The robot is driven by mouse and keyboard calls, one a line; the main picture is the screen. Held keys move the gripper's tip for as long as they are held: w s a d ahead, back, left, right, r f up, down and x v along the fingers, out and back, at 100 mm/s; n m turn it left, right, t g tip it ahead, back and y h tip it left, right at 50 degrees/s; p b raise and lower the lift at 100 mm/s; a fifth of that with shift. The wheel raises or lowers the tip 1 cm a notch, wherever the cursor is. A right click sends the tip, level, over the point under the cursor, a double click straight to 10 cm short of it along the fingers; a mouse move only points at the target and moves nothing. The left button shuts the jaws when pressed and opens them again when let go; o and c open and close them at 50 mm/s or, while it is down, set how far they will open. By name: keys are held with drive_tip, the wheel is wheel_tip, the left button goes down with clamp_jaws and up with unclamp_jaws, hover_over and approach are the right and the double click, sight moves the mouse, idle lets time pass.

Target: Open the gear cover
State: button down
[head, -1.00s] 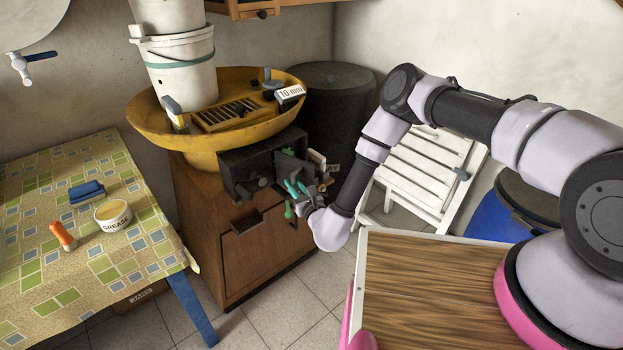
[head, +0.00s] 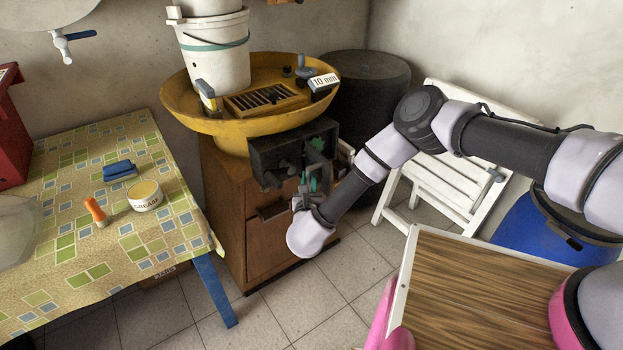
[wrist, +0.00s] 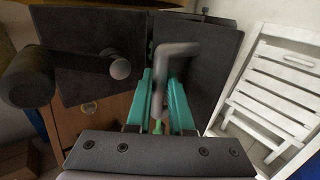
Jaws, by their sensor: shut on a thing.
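The gear cover (wrist: 208,62) is a dark flat panel on the right in the wrist view, standing at an angle to the dark gear housing (wrist: 75,75) on the left. A grey bar handle (wrist: 178,50) is on the cover. My gripper (wrist: 163,85) is shut on this handle, with its teal fingers on either side of it. In the head view my gripper (head: 308,184) is at the front of the dark housing (head: 275,150) below the yellow basin. The fingers and handle partly hide the cover there.
A grey crank with a round knob (wrist: 120,68) juts from the housing beside my fingers. The yellow basin (head: 190,112) stands on a wooden cabinet (head: 230,215). A white folding chair (head: 440,185) is to the right. A patterned table (head: 75,225) is at left, with open floor between.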

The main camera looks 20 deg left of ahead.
drive_tip(key=c, duration=0.8)
unclamp_jaws()
drive_tip(key=v, duration=1)
drive_tip(key=shift+s, duration=0.35)
